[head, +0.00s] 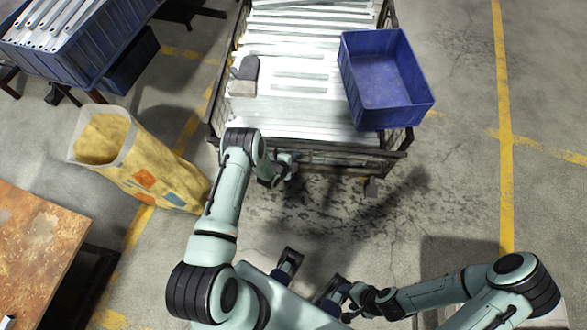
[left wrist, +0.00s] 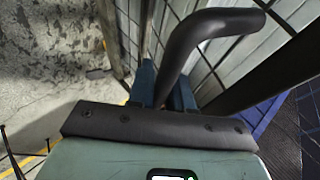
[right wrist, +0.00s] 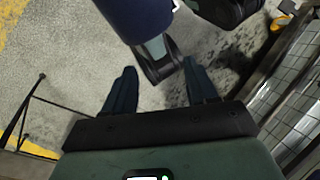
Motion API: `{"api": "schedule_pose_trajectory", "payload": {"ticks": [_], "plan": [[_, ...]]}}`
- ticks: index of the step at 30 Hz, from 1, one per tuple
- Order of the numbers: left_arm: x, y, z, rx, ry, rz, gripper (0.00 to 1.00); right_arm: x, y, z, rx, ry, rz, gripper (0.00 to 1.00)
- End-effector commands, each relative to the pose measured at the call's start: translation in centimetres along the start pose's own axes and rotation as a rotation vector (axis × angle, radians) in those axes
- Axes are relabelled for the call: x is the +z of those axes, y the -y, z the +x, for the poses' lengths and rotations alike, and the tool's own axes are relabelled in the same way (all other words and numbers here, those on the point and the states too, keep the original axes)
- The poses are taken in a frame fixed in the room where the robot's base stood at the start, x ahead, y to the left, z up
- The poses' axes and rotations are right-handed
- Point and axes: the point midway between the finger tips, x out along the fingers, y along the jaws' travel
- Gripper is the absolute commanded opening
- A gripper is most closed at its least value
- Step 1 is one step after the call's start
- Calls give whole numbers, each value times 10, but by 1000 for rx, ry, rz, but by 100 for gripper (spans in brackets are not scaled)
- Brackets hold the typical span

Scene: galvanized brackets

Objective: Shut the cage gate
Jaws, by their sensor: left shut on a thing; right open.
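The wire cage (head: 230,52) stands ahead of me, full of galvanized brackets. Its gate (head: 340,161), with dark rails and mesh, spans the near side; I cannot tell whether it is flush with the frame. My left gripper (head: 287,166) is at the gate. In the left wrist view, its fingers (left wrist: 167,88) are shut on a dark bent handle (left wrist: 200,30), in front of the mesh. My right gripper (head: 338,296) is low near my base, away from the cage. In the right wrist view, its fingers (right wrist: 158,86) are apart with nothing between them.
A blue bin (head: 386,78) sits on the cage's right side, and a small grey object (head: 245,70) lies on the brackets. A yellow sack (head: 135,160) stands left of the cage. A rusty table (head: 35,240) is at lower left. Floor to the right is clear.

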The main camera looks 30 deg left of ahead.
Motion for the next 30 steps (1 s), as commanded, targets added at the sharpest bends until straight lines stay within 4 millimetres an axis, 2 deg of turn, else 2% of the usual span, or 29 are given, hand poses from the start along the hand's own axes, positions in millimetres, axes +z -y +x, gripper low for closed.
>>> {"api": "schedule_pose_trajectory", "payload": {"ticks": [1, 3, 13, 21, 30], "plan": [[-2, 12, 4, 25, -7, -13, 0, 0, -2, 6, 1, 2, 1, 57], [-1, 19, 7, 71, -5, -30, 0, 0, -4, 11, 1, 2, 1, 57], [4, 43, 18, 99, -1, -41, 0, -11, -7, 30, -5, -29, -1, 57], [6, 52, 21, 101, 0, -42, 0, -17, -7, 35, -9, -45, -3, 57], [6, 54, 21, 103, 0, -42, 0, -17, -7, 35, -10, -46, -3, 57]]}}
